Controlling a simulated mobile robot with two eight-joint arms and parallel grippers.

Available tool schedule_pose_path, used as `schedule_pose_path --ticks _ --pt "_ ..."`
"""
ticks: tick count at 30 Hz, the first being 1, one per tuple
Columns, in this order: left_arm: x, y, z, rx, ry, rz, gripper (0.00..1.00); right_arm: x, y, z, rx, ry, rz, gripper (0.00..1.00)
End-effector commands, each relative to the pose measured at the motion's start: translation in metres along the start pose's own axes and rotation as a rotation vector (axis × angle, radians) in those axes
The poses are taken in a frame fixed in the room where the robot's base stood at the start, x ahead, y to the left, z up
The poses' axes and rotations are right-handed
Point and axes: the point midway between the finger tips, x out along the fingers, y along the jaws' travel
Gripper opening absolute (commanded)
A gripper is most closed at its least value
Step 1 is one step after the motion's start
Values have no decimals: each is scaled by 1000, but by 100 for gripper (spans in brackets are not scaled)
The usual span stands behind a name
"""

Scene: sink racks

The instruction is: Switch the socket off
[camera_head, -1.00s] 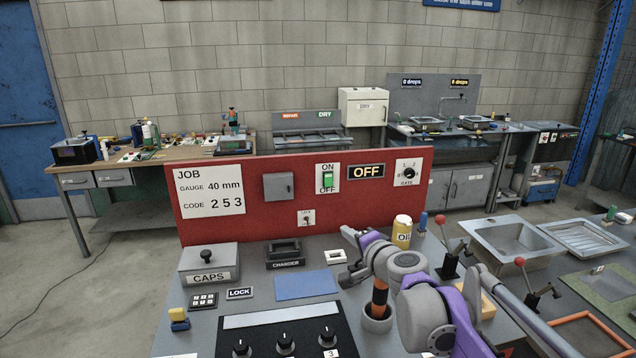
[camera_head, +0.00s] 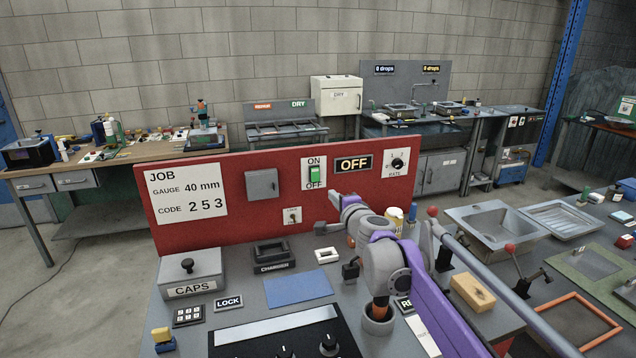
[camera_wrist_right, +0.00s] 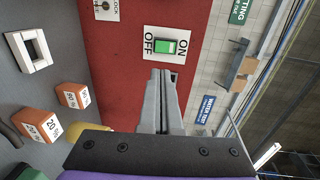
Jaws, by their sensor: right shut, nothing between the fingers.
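The socket switch (camera_head: 315,174) is a white plate with a green rocker, marked ON above and OFF below, on the upright red panel. A black sign (camera_head: 353,163) reading OFF is to its right. My right gripper (camera_head: 334,198) is shut and empty, just below and right of the switch in the head view. In the right wrist view the closed fingers (camera_wrist_right: 162,76) point toward the green rocker (camera_wrist_right: 166,46), with a gap in the picture between tips and plate. Whether they touch the panel cannot be told. My left gripper is not in view.
A white frame (camera_head: 327,255) and a charger (camera_head: 270,254) are on the bench below.

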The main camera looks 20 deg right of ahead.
Motion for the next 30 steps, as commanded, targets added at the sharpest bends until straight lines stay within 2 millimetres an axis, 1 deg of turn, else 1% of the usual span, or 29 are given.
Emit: schedule_pose_path --ticks 5,12,18,24,30 --pt "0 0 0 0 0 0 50 22 0 0 -1 -1 0 0" --pt "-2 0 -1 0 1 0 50 67 0 0 -1 -1 0 0" --pt "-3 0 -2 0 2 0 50 102 0 1 0 -1 0 0" --pt "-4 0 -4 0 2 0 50 125 0 1 0 -1 0 0" --pt "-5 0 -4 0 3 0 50 135 0 0 0 -1 0 0"
